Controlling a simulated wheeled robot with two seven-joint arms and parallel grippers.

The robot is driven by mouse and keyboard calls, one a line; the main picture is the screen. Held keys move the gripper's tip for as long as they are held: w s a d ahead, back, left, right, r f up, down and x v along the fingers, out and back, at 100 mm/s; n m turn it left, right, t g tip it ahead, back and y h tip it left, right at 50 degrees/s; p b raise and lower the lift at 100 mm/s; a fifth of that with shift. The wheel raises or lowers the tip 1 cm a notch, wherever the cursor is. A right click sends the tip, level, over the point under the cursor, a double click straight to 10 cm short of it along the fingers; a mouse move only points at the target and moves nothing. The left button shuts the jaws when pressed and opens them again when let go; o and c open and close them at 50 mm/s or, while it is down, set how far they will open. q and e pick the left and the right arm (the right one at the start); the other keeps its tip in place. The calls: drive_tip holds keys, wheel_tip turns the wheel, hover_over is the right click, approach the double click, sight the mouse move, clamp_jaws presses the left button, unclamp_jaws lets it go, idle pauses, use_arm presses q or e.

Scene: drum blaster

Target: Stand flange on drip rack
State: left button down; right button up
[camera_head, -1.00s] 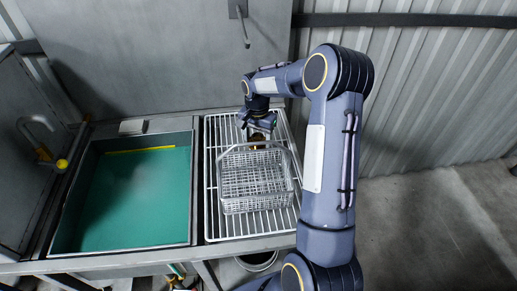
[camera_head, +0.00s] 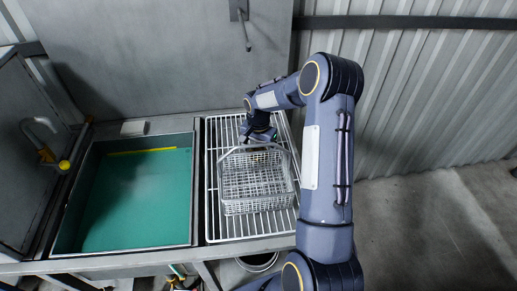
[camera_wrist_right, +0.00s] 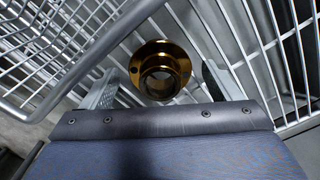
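The flange (camera_wrist_right: 160,70) is brass-coloured, a round disc with a raised collar and a dark bore. In the right wrist view it lies between my right gripper's two fingers, with gaps on both sides. My right gripper (camera_wrist_right: 163,85) is open. In the head view, my right gripper (camera_head: 262,136) is low behind the wire basket, over the far part of the white drip rack (camera_head: 223,229). The rack's bars (camera_wrist_right: 262,50) also show beside the flange in the wrist view. I cannot tell exactly what the flange rests on. My left gripper is out of view.
A grey wire basket (camera_head: 255,184) with a handle stands on the rack, close to my right gripper; its wires (camera_wrist_right: 50,50) fill the wrist view's upper left. A sink (camera_head: 130,205) of green liquid is left of the rack. A metal wall stands behind.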

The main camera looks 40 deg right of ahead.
sight(258, 149)
drive_tip(key=shift+r+p, duration=0.3)
drive_tip(key=shift+r, duration=0.05)
drive_tip(key=shift+r+b, duration=0.3)
drive_tip(key=shift+b, duration=0.05)
wheel_tip(258, 149, up, 7)
drive_tip(key=shift+f+b, duration=0.2)
drive_tip(key=shift+b, duration=0.4)
